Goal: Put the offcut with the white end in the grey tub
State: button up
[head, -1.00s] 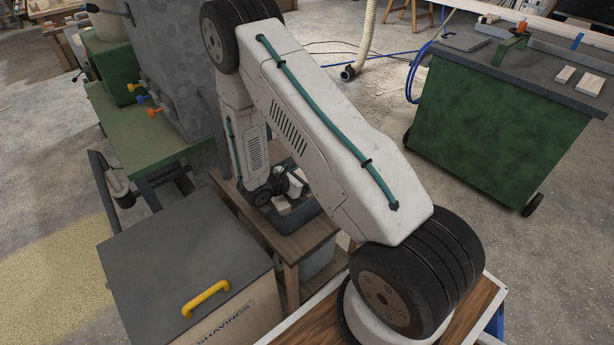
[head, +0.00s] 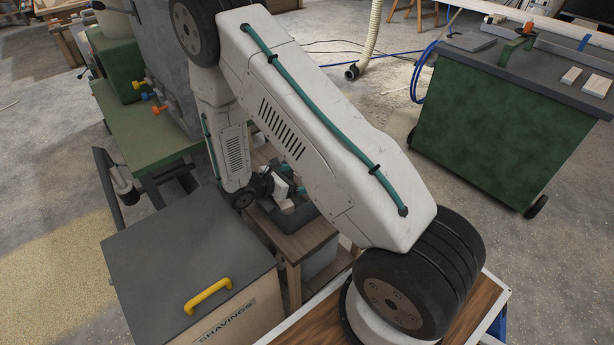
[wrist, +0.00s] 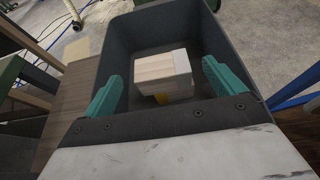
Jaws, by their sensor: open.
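My gripper (wrist: 163,88) is open, with its two teal fingers spread over a dark grey tub (wrist: 116,42). A pale wooden offcut with a whitish right end (wrist: 163,72) lies inside the tub, between and just beyond the fingertips, with a gap on each side.
A lighter grey container (head: 322,258) sits low by the stand (head: 308,240). A lidded shavings box (head: 190,262) with a yellow handle is at front left. A green cabinet (head: 490,130) with wood pieces on top stands right. Open floor lies between.

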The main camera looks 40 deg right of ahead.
jog(key=v, duration=0.5)
jog(key=shift+r, duration=0.1)
jog(key=shift+a+r, duration=0.1)
jog(key=shift+r, duration=0.25)
jog(key=s+r+m+g+y, duration=0.25)
jog(key=s+r+m, duration=0.25)
jog(key=r, duration=0.6)
jog(key=s+r+m+g+y, duration=0.1)
jog(key=s+r+m+y, duration=0.35)
jog(key=r, duration=0.65)
jog(key=s+a+r+m+t+y, duration=0.2)
jog(key=s+a+r+m+y, duration=0.1)
jog(key=s, duration=0.5)
jog(key=s+a+r+m+t+y, duration=0.2)
jog(key=s+a+r+m, duration=0.3)
jog(key=s+r, duration=0.3)
jog(key=shift+s+r+m+y, duration=0.2)
jog(key=shift+s+m+y, duration=0.25)
jog(key=shift+s+y, duration=0.35)
jog(key=shift+t, duration=0.25)
